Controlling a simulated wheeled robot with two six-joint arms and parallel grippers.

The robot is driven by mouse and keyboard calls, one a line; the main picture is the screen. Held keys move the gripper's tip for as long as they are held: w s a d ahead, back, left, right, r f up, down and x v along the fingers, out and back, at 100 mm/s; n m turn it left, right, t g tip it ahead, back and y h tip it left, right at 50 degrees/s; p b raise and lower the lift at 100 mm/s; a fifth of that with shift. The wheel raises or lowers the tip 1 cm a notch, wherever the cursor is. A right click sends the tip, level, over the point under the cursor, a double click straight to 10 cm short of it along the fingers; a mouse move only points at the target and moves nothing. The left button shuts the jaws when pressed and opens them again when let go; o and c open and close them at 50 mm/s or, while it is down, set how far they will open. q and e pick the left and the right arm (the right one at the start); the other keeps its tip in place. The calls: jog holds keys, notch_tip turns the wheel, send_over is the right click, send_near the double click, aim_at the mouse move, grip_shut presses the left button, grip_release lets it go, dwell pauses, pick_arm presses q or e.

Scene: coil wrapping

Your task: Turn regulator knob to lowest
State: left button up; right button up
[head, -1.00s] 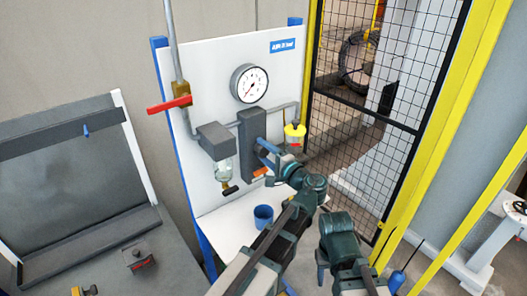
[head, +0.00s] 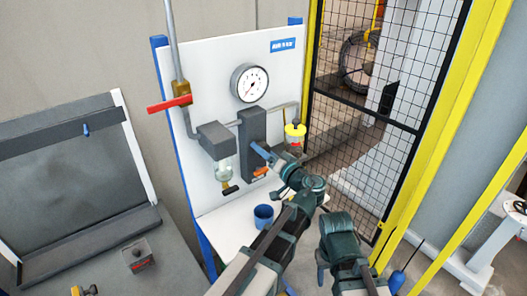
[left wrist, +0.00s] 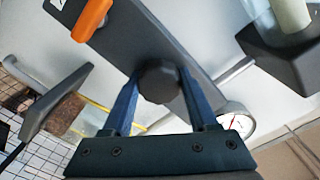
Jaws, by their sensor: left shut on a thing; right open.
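The regulator (head: 252,130) is a tall dark grey block on the white panel, below a round white gauge (head: 250,83). Its dark round knob (left wrist: 158,82) is in the middle of the left wrist view. My left gripper (head: 262,153) reaches the regulator from the right. In the left wrist view its two blue fingers (left wrist: 157,95) are shut on the sides of the knob.
A red-handled valve (head: 170,103) and a filter bowl (head: 222,168) are left of the regulator. A yellow-topped part (head: 295,131) is right of it. A blue cup (head: 263,216) stands on the white shelf below. A mesh fence (head: 362,120) stands to the right.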

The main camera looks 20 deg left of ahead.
pick_arm(q)
jog(key=shift+s+f+n, duration=0.1)
jog(key=shift+n, duration=1.1)
pick_arm(e)
jog(key=shift+f, duration=0.1)
pick_arm(q)
jog(key=o, duration=1.4)
jog(key=shift+c, duration=0.2)
jog(key=shift+s+d, duration=0.1)
pick_arm(e)
jog(key=shift+d, duration=0.15)
